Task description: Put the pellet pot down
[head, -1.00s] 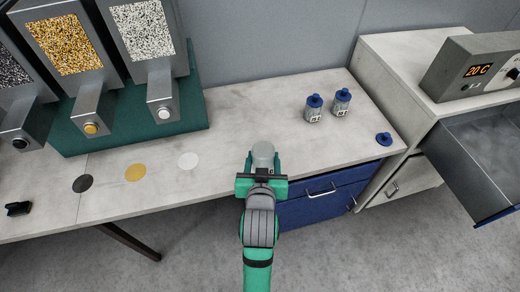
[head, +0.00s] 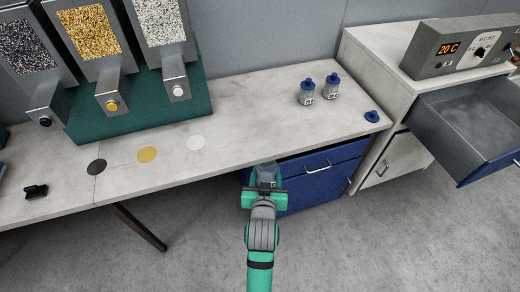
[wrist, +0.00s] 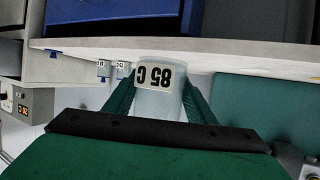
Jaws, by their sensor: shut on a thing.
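The pellet pot (wrist: 158,92) is a pale, translucent cup with an "85 C" label, which appears upside down in the wrist view. My gripper (head: 265,186) is shut on it, with a green finger on each side of the pot in the wrist view (wrist: 160,105). In the head view the pot (head: 266,170) appears just in front of the bench's front edge, before the blue drawers. It is held in the air. Its contents cannot be made out.
The bench (head: 235,110) has black (head: 97,166), yellow (head: 147,155) and white (head: 196,142) discs below three pellet dispensers. Two blue-capped bottles (head: 307,92) (head: 330,88) and a loose blue cap (head: 372,116) stand right. An open metal drawer (head: 470,120) juts out under the 20 C control box (head: 455,50).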

